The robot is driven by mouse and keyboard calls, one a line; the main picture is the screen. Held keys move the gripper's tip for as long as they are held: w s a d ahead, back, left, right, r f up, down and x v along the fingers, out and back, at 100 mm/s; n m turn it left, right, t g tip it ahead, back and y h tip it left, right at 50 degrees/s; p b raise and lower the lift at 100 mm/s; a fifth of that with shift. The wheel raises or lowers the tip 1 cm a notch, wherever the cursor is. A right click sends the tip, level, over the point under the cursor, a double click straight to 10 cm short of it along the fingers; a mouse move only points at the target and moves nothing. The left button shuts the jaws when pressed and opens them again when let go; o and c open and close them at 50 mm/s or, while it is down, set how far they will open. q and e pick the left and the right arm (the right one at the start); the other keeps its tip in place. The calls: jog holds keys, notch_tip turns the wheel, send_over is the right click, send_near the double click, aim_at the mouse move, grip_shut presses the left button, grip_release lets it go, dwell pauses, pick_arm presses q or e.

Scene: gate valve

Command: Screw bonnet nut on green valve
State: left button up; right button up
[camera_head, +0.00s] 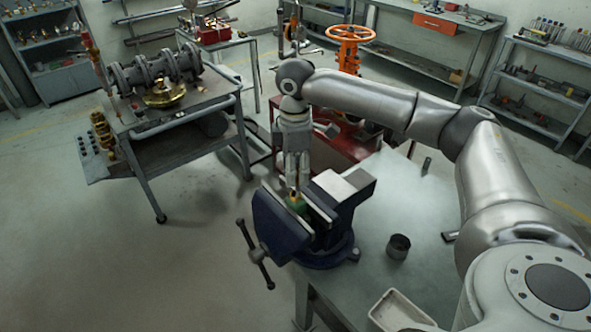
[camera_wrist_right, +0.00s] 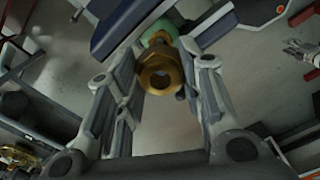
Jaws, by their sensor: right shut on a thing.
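The green valve (camera_head: 295,203) is clamped upright between the jaws of the blue vise (camera_head: 272,222). My right gripper (camera_head: 297,188) points down right over the valve, its fingers closed around the brass bonnet nut (camera_wrist_right: 160,74). In the right wrist view the nut sits between the fingers of my right gripper (camera_wrist_right: 165,85), and part of the green valve (camera_wrist_right: 159,32) shows just beyond it. The nut is in line with the valve's top; I cannot tell how far its thread is engaged. My left gripper does not show in the head view.
The vise is at the edge of a grey workbench (camera_head: 385,205) with a dark cup (camera_head: 398,247) and a white tray (camera_head: 398,312). The vise handle (camera_head: 255,254) sticks out at the left. A cart (camera_head: 190,113) with pipe parts stands left; an orange handwheel (camera_head: 350,35) stands behind.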

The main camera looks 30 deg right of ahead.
aim_at(296, 195)
jog(key=p, duration=0.3)
jog(key=shift+f, duration=0.1)
dwell(2.3)
jog(key=shift+f, duration=1.05)
dwell(0.8)
jog(key=shift+f, duration=0.65)
dwell(0.6)
jog(key=shift+f+p, duration=0.1)
jog(key=shift+p, duration=0.45)
jog(key=shift+f, duration=0.3)
dwell(0.8)
jog(key=shift+s+f, duration=0.15)
